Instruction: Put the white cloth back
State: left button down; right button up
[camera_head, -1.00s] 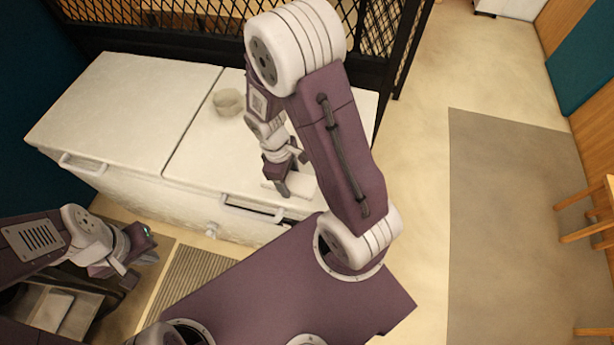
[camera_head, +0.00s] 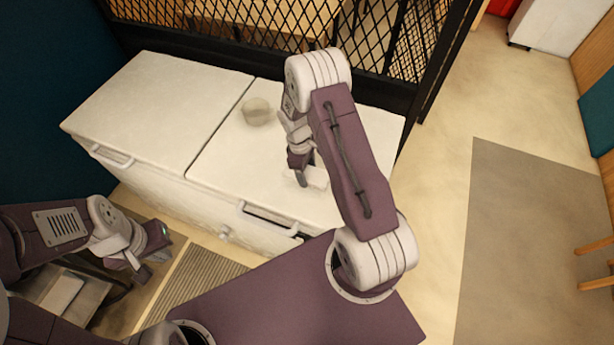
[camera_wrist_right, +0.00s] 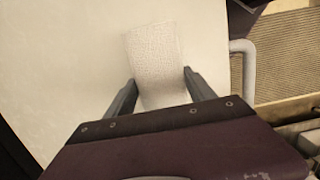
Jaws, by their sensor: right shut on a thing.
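The white cloth (camera_wrist_right: 155,50) is a small textured rectangle lying over the white chest lid in the right wrist view. In the head view, the cloth (camera_head: 318,178) shows as a pale patch on the right lid, partly hidden by my right gripper (camera_head: 302,178). My right gripper (camera_wrist_right: 160,80) is shut on the cloth, with one finger at each side of it. I cannot tell whether the cloth touches the lid. My left gripper (camera_head: 150,252) is at the lower left, in front of the chest and away from the cloth; its finger opening is unclear.
The white chest has a left lid (camera_head: 150,105) and a right lid (camera_head: 225,160). A pale round object (camera_head: 257,112) sits on the right lid. A black mesh partition (camera_head: 250,35) stands behind the chest. The floor at right (camera_head: 440,190) is open.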

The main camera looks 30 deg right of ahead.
aim_at(307, 179)
notch_tip(307, 179, down, 4)
jog(key=shift+s+r+p, duration=0.15)
jog(key=shift+r+p, duration=0.1)
jog(key=shift+p, duration=0.3)
jog(key=shift+f, duration=0.35)
jog(key=o, duration=1.3)
